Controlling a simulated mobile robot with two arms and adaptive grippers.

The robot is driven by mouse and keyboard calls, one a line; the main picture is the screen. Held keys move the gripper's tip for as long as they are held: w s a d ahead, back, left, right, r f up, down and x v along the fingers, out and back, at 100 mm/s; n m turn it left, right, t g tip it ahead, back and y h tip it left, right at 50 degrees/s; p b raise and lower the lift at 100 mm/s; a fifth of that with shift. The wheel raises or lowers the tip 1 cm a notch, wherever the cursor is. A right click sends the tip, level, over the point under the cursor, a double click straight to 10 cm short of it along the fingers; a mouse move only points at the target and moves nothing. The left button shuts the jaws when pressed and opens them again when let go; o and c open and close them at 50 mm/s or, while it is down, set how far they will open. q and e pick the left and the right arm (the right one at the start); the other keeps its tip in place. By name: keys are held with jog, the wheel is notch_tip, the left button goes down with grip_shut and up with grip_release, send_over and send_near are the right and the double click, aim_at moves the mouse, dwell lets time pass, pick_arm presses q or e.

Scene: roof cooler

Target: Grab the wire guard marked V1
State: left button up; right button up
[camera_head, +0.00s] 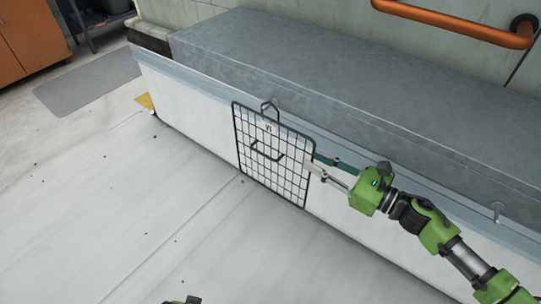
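A black wire guard (272,180), a grid with a loop on top and a handle across its upper half, stands upright against the white side of a long low unit. A small tag (268,128) near its top is too small to read surely. My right gripper (313,162) comes in from the right. Its two fingers are spread, with their tips at the guard's right edge. One fingertip overlaps that edge in the picture; I cannot tell whether it touches. A small dark and green part of mine, possibly the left gripper (183,300), barely shows at the bottom edge.
The long unit has a grey top (330,90) and a pale blue-grey rim. An orange rail (455,22) is on the wall at upper right. A small metal hook (497,210) sits on the rim at right. The pale floor (120,210) at left is mostly clear, with a grey mat (90,82).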

aim_at(281, 144)
jog(key=x, duration=0.6)
jog(key=shift+w+a+r, duration=0.15)
jog(key=shift+w+a, duration=0.05)
jog(key=shift+a, duration=0.25)
jog(key=x, duration=0.4)
jog(key=shift+a+p, duration=0.25)
jog(key=shift+p, duration=0.1)
pick_arm(q)
jog(key=f, duration=0.1)
jog(key=s+f, duration=0.1)
jog(key=shift+a+f, duration=0.1)
jog(key=shift+f, duration=0.2)
pick_arm(e)
grip_shut()
jog(key=shift+w+r, duration=0.1)
jog(key=shift+r, duration=0.05)
